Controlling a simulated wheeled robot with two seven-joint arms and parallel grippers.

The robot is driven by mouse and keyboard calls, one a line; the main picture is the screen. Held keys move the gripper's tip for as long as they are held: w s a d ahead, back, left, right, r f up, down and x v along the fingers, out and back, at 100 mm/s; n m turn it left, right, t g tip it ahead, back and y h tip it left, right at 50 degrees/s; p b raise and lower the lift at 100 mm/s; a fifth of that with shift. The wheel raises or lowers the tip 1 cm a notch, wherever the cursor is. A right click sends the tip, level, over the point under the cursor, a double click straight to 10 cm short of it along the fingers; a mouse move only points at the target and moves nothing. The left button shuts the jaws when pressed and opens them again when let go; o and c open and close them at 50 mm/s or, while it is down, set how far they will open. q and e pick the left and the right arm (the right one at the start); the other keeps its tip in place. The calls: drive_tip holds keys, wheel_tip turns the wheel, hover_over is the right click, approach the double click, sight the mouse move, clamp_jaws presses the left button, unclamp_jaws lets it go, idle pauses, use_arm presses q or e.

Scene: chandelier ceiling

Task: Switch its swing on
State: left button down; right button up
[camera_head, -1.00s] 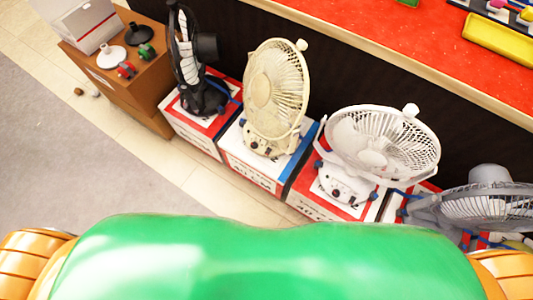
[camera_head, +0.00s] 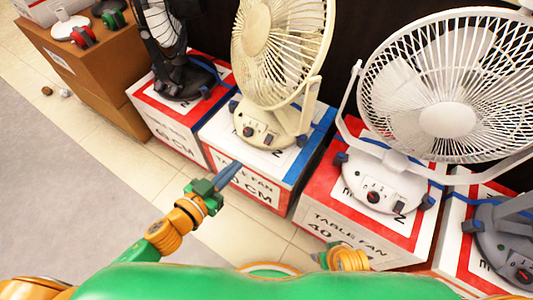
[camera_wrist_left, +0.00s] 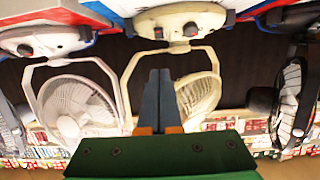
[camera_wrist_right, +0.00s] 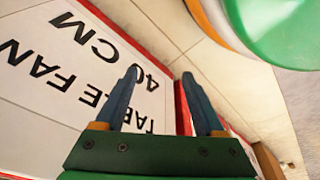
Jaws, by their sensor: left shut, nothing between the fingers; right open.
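A cream table fan (camera_head: 280,45) stands on a box, with a dark knob (camera_head: 248,131) and small switches on its base front. It shows upside down in the left wrist view (camera_wrist_left: 197,95). To its right a larger white fan (camera_head: 445,85) has a similar knob (camera_head: 373,197). I cannot tell which fan "its" means. My left gripper (camera_head: 229,172) is shut and empty, in front of the cream fan's box and below its base, apart from the knob. My right gripper (camera_wrist_right: 160,95) is open and empty, near the white fan's box; my green body partly hides it in the head view.
A black fan (camera_head: 165,45) stands left and a grey fan (camera_head: 510,245) at the lower right. The fans' boxes, including the white fan's box (camera_head: 350,235), form a close row. A brown cabinet (camera_head: 75,75) stands far left.

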use_arm(q)
drive_tip(key=b, duration=0.3)
approach(267, 141)
drive_tip(key=w+r, duration=0.1)
drive_tip(key=w+d, duration=0.1)
drive_tip(key=shift+w+d+r, duration=0.25)
drive_tip(key=shift+w+r, duration=0.15)
drive_tip(key=shift+w+d+f+b, duration=0.15)
drive_tip(key=shift+w+f+b, duration=0.2)
drive_tip(key=shift+f, duration=0.15)
drive_tip(key=shift+w+d+f+b, duration=0.2)
drive_tip(key=shift+w+f+b, duration=0.15)
drive_tip(key=shift+f, duration=0.15)
drive_tip(key=shift+w+d+f+b, duration=0.2)
drive_tip(key=shift+w+f+b, duration=0.1)
drive_tip(key=shift+f+b, duration=0.25)
drive_tip(key=shift+f, duration=0.1)
use_arm(e)
drive_tip(key=w+a+r+t, duration=0.1)
drive_tip(key=w+r, duration=0.3)
drive_tip(key=r, duration=0.8)
drive_tip(key=shift+w+t+y, duration=0.15)
drive_tip(key=shift+t+y, duration=0.15)
drive_tip(key=shift+t, duration=0.6)
drive_tip(key=shift+a, duration=0.1)
